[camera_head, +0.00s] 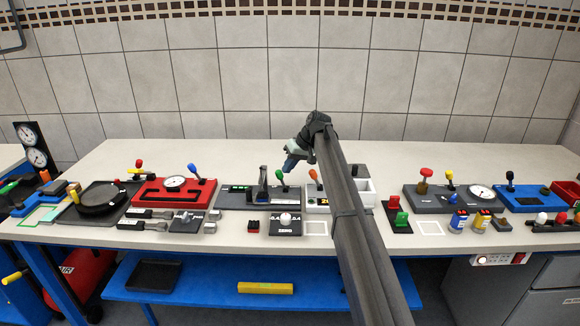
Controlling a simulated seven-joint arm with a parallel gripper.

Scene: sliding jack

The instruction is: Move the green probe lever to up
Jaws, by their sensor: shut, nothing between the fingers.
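A lever with a green knob (279,175) stands up from the grey instrument panel (229,200) near the middle of the bench. The panel also carries a small green-lit display and a dark upright post (263,184). My gripper (287,168) hangs just above and to the right of the green knob, pointing down and left. It is shut with nothing held. Whether its tips touch the knob cannot be told from this view. Another green-knobbed lever (8,187) is at the far left edge.
A red panel (150,193) with a gauge and blue-knobbed lever stands left of the grey panel. A white bin (317,208) is close on the right, partly behind my arm. The tiled wall is behind.

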